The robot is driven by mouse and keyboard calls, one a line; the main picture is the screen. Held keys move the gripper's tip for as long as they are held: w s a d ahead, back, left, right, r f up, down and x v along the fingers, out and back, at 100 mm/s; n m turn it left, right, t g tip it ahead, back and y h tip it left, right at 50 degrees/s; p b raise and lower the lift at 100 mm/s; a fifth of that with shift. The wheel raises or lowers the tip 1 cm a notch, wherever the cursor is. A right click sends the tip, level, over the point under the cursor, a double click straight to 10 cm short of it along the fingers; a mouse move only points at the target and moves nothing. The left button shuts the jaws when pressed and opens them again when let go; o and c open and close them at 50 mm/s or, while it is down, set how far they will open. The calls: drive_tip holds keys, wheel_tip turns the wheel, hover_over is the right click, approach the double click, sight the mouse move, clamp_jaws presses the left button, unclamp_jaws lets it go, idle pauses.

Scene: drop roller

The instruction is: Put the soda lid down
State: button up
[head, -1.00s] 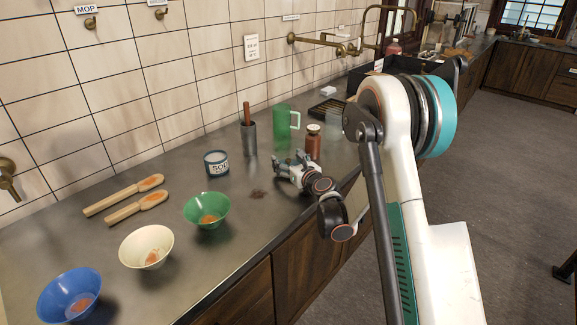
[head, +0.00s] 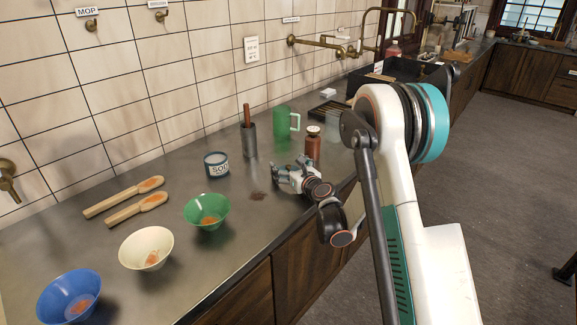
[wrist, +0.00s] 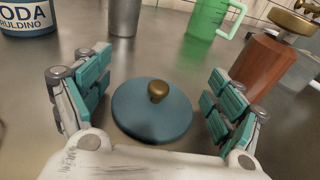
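The soda lid (wrist: 152,112) is a blue-grey disc with a brass knob. In the wrist view it lies flat, knob up, apparently on the counter, between the spread fingers of my gripper (wrist: 155,100). Gaps show between the lid and both fingers. In the head view my gripper (head: 288,178) is low over the counter near its front edge, and I cannot make out the lid there. The blue-and-white soda tin (head: 217,166) stands left of my gripper, without a lid on it; its lower part shows at the wrist view's upper left (wrist: 27,18).
A brown jar (head: 312,147), a green mug (head: 284,123) and a grey holder (head: 249,140) stand behind my gripper. A green bowl (head: 206,211), a cream bowl (head: 146,247) and a blue bowl (head: 68,295) stand to the left.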

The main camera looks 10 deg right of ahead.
drive_tip(key=shift+s, duration=0.1)
idle(0.3)
drive_tip(key=shift+r, duration=0.35)
drive_tip(key=p+v, duration=0.2)
drive_tip(key=v, duration=0.8)
drive_tip(key=shift+d+r, duration=0.1)
drive_tip(key=shift+r, duration=0.05)
drive_tip(key=shift+b+v, duration=0.7)
drive_tip(key=shift+v, duration=0.1)
drive_tip(key=s+a+r+n+g, duration=0.6)
drive_tip(key=s+r+n, duration=0.6)
drive_tip(key=n, duration=0.5)
drive_tip(key=s+d+n+g+h, duration=0.1)
drive_tip(key=s+n, duration=0.7)
drive_tip(key=s, duration=0.4)
drive_tip(key=s+d+f+n+g+h, duration=0.1)
drive_tip(key=s+d+n+g+h, duration=0.1)
drive_tip(key=s+n, duration=0.6)
drive_tip(key=s, duration=0.4)
drive_tip(key=shift+h, duration=0.3)
